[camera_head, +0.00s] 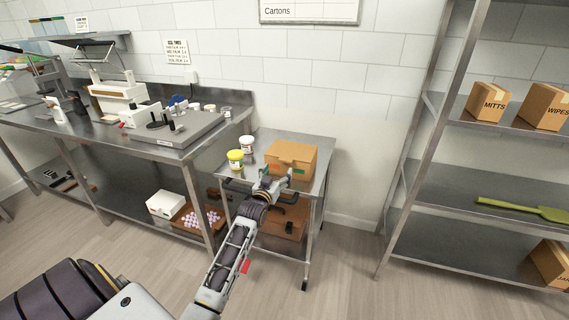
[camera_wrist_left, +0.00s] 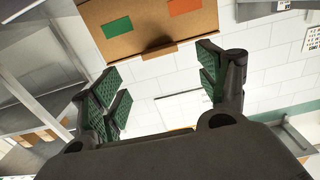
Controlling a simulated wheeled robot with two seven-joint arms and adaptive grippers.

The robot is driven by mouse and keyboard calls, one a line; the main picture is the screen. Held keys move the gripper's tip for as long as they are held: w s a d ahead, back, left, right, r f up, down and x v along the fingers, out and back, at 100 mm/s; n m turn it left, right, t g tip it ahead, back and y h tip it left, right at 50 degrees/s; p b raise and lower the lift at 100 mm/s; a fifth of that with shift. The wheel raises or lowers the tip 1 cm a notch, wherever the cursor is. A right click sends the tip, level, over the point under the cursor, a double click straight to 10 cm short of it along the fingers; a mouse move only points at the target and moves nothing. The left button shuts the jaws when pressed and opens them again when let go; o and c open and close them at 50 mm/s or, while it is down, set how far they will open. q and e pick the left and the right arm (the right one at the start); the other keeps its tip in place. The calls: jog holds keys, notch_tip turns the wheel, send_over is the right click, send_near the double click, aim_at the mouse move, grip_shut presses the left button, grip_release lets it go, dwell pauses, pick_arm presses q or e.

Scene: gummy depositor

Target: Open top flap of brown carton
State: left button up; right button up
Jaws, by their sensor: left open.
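The brown carton (camera_head: 292,156) stands on a small steel table (camera_head: 325,152). Its top looks flat and closed in the head view. In the left wrist view a brown carton face (camera_wrist_left: 150,22) fills the top, with a green patch (camera_wrist_left: 117,27) and an orange patch (camera_wrist_left: 184,6) on it, and a dark spot near its edge. My left gripper (camera_head: 272,181) is at the carton's front left in the head view, hiding part of its lower front. In the left wrist view the gripper's green-padded fingers (camera_wrist_left: 160,76) are spread, with nothing between them. My right gripper is not visible.
A yellow tub (camera_head: 235,160) and a white-lidded tub (camera_head: 246,144) stand left of the carton. A long steel bench (camera_head: 105,134) with equipment is on the left. A shelf rack (camera_head: 455,188) with smaller cartons stands on the right. Floor shows between table and rack.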

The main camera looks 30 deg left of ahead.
aim_at(285, 161)
pick_arm(q)
jog(key=shift+x, duration=1.85)
jog(key=shift+b+x, duration=0.3)
jog(key=shift+x, duration=1.65)
jog(key=shift+w+a, duration=0.1)
jog(key=shift+w, duration=0.45)
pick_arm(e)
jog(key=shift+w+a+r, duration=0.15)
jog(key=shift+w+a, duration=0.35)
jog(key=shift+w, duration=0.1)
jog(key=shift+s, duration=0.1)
pick_arm(q)
jog(key=c, duration=1.4)
jog(key=shift+c, duration=0.3)
jog(key=shift+r, duration=0.15)
